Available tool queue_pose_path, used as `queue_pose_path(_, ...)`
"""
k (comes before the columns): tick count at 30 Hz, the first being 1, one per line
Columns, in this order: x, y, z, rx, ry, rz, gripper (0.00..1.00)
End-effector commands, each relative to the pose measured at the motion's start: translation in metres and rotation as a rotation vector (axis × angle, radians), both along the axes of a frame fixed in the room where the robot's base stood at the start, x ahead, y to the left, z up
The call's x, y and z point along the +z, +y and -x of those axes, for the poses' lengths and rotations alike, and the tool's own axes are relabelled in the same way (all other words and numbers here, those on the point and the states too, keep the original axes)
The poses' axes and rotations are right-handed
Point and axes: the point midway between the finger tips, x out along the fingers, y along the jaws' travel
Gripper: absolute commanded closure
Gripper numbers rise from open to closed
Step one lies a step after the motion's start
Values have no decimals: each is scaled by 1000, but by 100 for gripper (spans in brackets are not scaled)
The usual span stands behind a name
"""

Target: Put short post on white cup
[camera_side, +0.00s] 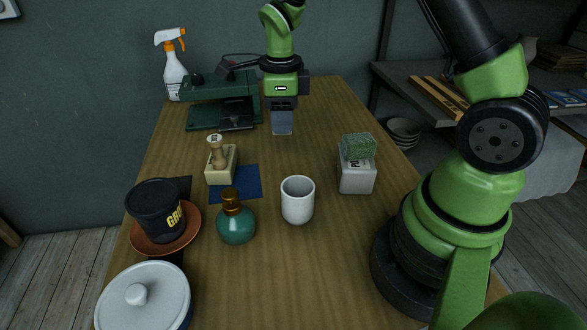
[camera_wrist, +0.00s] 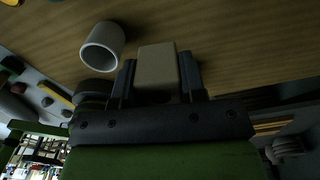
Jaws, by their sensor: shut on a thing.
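My gripper (camera_side: 283,103) hangs over the far middle of the table, pointing down. It is shut on a pale, squared block, which I take for the short post (camera_side: 282,124); in the wrist view the post (camera_wrist: 157,66) sits between the two fingers (camera_wrist: 156,82). The white cup (camera_side: 298,203) stands upright on the table, nearer the side camera than the post and apart from it. Its open mouth faces up and looks empty. The cup also shows in the wrist view (camera_wrist: 101,47), left of the post.
A teal bottle (camera_side: 236,222) stands left of the cup, and a white block with a green top (camera_side: 357,172) stands right. A stamp on a cream block (camera_side: 221,164), blue mat (camera_side: 240,184), dark pot (camera_side: 153,211), lidded dish (camera_side: 143,297) and green machine (camera_side: 222,101) are left.

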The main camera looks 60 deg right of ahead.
Motion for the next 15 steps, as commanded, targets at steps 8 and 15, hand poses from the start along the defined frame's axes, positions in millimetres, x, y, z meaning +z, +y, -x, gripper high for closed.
queue_pose_path(8, 44, 54, 57, 120, -4, 1, 88)
queue_pose_path(15, 42, 67, 81, 157, 5, 0, 88)
